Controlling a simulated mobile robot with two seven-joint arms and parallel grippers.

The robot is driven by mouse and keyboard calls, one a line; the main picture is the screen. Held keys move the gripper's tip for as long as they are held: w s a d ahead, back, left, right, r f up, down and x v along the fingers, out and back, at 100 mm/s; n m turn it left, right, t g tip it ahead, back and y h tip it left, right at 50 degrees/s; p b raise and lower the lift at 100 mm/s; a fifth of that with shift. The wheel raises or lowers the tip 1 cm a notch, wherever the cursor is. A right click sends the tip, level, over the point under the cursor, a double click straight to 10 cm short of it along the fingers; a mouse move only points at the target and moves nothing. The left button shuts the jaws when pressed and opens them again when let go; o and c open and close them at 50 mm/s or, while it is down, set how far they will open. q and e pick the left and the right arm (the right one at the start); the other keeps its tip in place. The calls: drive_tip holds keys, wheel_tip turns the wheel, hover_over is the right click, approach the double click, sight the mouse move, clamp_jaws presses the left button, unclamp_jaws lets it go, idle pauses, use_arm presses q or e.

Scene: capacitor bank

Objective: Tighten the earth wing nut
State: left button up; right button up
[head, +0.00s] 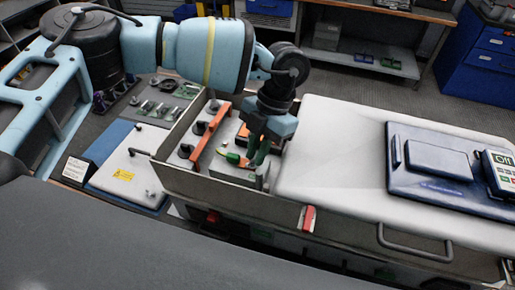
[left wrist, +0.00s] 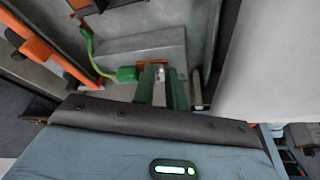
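The green earth cable with its green boot (head: 236,158) lies in the open bay of the capacitor bank. The boot also shows in the left wrist view (left wrist: 127,74), beside an orange-brown bar. My left gripper (head: 257,153) reaches down into the bay, just right of the boot. In the left wrist view its two green fingers (left wrist: 162,76) stand close together with a narrow gap. A small silvery piece (left wrist: 160,70), perhaps the wing nut or its stud, shows between the tips. I cannot tell whether the fingers grip it. My right gripper is not in view.
An orange bar (head: 210,136) with dark terminals runs along the bay's left side. The bay's metal walls stand close around the gripper. A pale cover (head: 330,150) lies right, carrying a blue case (head: 430,190) and a meter reading "Off" (head: 498,172).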

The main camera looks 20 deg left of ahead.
use_arm(q)
clamp_jaws()
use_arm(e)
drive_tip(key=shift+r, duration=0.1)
use_arm(q)
drive_tip(key=shift+d+m, duration=0.1)
drive_tip(key=shift+m, duration=0.2)
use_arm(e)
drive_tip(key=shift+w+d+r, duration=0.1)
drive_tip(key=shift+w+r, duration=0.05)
use_arm(q)
drive_tip(key=shift+s+f+m+y, duration=0.15)
drive_tip(key=shift+m+y, duration=0.25)
drive_tip(key=shift+m, duration=0.2)
drive_tip(key=m, duration=0.2)
drive_tip(key=m+t+y+p, duration=0.1)
drive_tip(key=shift+s+d+m, duration=0.2)
drive_tip(key=shift+d+m, duration=0.05)
drive_tip(key=shift+m, duration=0.15)
drive_tip(key=shift+s+d+m+t, duration=0.15)
drive_tip(key=shift+m+t, duration=0.45)
drive_tip(key=shift+m, duration=0.8)
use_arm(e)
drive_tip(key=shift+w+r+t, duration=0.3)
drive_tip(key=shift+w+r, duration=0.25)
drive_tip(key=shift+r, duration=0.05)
use_arm(q)
drive_tip(key=shift+y, duration=0.3)
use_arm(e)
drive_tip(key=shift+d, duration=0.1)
